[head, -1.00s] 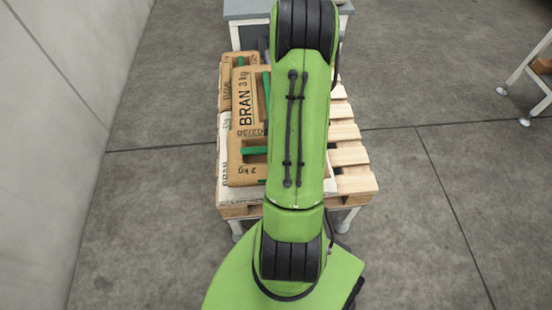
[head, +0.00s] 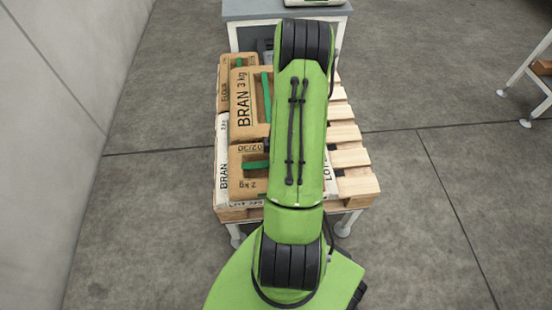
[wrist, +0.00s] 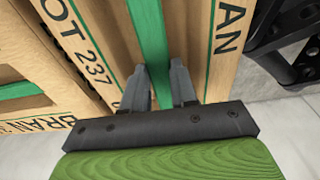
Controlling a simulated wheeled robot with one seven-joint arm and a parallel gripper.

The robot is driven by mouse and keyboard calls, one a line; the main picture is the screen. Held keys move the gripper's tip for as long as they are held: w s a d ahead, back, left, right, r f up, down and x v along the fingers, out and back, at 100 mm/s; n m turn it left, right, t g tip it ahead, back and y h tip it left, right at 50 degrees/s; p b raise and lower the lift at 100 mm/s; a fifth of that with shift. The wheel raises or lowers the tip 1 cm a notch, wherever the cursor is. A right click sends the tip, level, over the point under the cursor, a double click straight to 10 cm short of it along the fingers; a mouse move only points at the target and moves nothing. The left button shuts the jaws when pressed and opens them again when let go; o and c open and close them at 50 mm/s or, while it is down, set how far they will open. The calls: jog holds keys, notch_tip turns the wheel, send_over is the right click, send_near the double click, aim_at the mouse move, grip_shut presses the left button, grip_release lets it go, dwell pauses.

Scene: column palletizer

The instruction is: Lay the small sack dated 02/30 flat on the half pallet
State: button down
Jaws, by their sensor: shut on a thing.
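The small brown sack (head: 248,184) shows its upside-down date and "2 kg" beside a green stripe in the head view. It is at the near left of the half pallet (head: 360,186), over a white sack (head: 222,190), its right part hidden by my arm. In the head view my gripper is hidden. In the wrist view my gripper (wrist: 165,72) has its fingers either side of a green stripe at the end of a brown bran sack (wrist: 196,45), marked "LOT 237". I take this to be the small sack. I cannot tell whether it touches the sack below.
A brown "BRAN 3 kg" sack (head: 240,82) lies just behind the small one, and another brown sack (head: 223,75) lies at the far left. The pallet's right slats are bare. A grey table (head: 245,12) stands behind, and a wall is at left.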

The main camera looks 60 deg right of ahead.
jog(key=shift+f+b, duration=0.4)
jog(key=c, duration=0.9)
grip_release()
